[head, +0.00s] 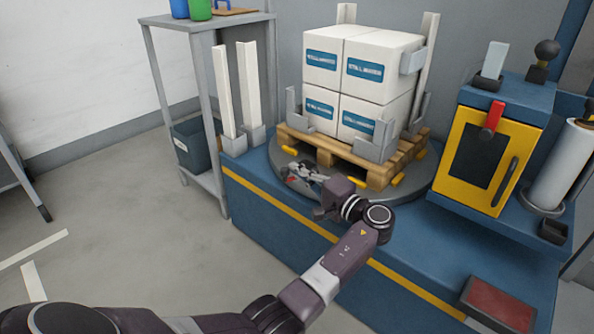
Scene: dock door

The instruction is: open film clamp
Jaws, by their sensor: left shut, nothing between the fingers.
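The film clamp (291,180) appears to be the small grey fitting with a red part at the front left edge of the round turntable (408,190). My left gripper (303,174) reaches over the turntable's front edge, its fingers pointing left at the clamp. It is shut with nothing held. The fingers overlap the clamp in the picture and hide part of it, so I cannot tell whether they touch it or whether the clamp is open. My right gripper is out of view.
A wooden pallet (380,174) with white boxes (375,60) stands on the turntable. To the right are a yellow-fronted cabinet (485,160) with a red lever (493,118) and a film roll (560,165). A grey shelf (205,22) stands left.

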